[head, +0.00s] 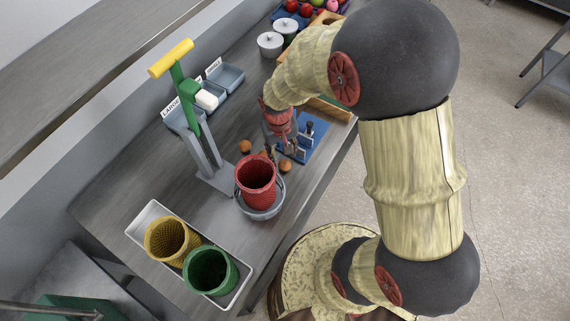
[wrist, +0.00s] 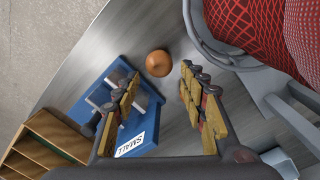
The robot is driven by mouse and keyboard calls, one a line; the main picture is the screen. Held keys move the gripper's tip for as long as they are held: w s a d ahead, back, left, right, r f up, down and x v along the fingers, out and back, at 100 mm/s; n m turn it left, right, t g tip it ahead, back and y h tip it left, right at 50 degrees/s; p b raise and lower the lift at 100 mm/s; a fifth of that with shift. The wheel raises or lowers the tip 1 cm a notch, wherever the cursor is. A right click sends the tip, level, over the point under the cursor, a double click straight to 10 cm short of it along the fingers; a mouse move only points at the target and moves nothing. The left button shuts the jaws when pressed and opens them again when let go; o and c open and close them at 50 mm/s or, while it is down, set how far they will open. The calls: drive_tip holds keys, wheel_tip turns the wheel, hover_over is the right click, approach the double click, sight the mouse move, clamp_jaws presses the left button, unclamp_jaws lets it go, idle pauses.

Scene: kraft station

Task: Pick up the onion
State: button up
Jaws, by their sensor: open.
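A round orange-brown onion (wrist: 158,62) lies on the grey table in the wrist view, just beyond my fingertips and roughly midway between them. My gripper (wrist: 160,80) is open and empty, with one finger on each side of the picture. In the head view, my gripper (head: 270,150) points down over the table behind the red basket. Small orange-brown round items lie near it: one to the left (head: 245,146), one to the right (head: 285,166), and one partly hidden by the fingers. I cannot tell surely which of them the wrist view shows.
A red basket (head: 257,176) stands in a grey round holder close to the onion. A blue holder (wrist: 140,128) labelled SMALL lies on the other side. A green and yellow press (head: 184,100) stands left. A white tray (head: 150,214) holds yellow and green baskets.

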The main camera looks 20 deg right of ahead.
sight(284, 161)
drive_tip(key=f, duration=0.3)
drive_tip(key=f+b, duration=0.1)
drive_tip(key=f, duration=0.1)
drive_tip(key=shift+d+f, duration=0.2)
drive_tip(key=shift+f, duration=0.2)
drive_tip(key=shift+c, duration=1.3)
drive_tip(key=c, duration=0.6)
drive_tip(key=shift+w+r, duration=0.1)
drive_tip(key=shift+r, duration=0.55)
wheel_tip(284, 161, up, 2)
drive_tip(key=shift+r+p, duration=0.2)
drive_tip(key=shift+p, duration=0.2)
drive_tip(key=s+r, duration=0.3)
drive_tip(key=s, duration=0.1)
drive_tip(key=s+r+p, duration=0.1)
drive_tip(key=s+r, duration=0.2)
drive_tip(key=s, duration=0.2)
drive_tip(key=s+d+r+p, duration=0.1)
drive_tip(key=s+r, duration=0.2)
drive_tip(key=s, duration=0.2)
drive_tip(key=shift+r, duration=0.2)
